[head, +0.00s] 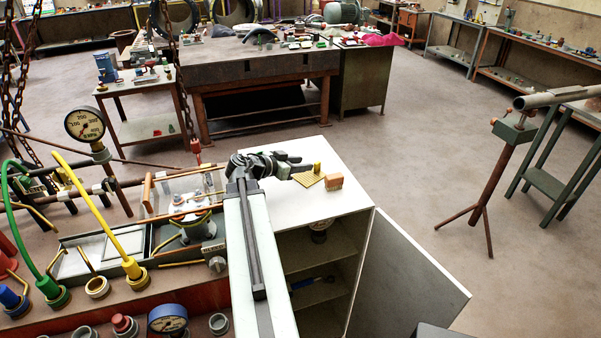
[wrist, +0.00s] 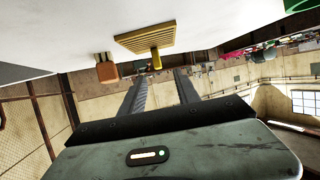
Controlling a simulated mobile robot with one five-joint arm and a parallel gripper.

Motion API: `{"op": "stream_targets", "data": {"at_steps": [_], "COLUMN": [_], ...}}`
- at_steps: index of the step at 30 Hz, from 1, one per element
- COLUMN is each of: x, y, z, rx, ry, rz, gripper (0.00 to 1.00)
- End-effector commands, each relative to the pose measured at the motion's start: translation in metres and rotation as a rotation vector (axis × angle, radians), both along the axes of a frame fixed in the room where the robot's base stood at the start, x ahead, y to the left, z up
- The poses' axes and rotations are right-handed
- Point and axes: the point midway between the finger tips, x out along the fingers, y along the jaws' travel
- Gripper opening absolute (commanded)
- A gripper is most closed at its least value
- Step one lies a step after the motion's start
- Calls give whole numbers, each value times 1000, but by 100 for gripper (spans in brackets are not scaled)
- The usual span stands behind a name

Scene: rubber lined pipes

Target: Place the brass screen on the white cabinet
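The brass screen (head: 308,179) is a flat, yellow, ridged plate lying on the white top of the white cabinet (head: 349,205). A small upright yellow peg (head: 317,168) stands at its edge; I cannot tell if it is part of the screen. My gripper (head: 306,163) is over the cabinet top, just behind and left of the screen in the head view. In the wrist view, which is upside down, my gripper (wrist: 160,88) has its two fingers apart with nothing between them. The screen (wrist: 146,38) shows there beyond the fingertips, apart from them.
An orange-brown block (head: 333,182) sits right of the screen on the cabinet top; it also shows in the wrist view (wrist: 107,69). The cabinet door (head: 408,270) stands open at the right. A cluttered bench with gauges and hoses (head: 110,280) is at the left.

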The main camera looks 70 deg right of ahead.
Motion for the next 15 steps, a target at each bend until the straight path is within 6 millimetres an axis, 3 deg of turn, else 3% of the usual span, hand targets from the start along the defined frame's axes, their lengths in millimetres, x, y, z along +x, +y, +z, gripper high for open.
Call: {"op": "stream_targets", "data": {"at_steps": [15], "x": [-16], "y": [-29], "z": [-16], "rx": [1], "ry": [-1], "rz": [1], "gripper": [38]}}
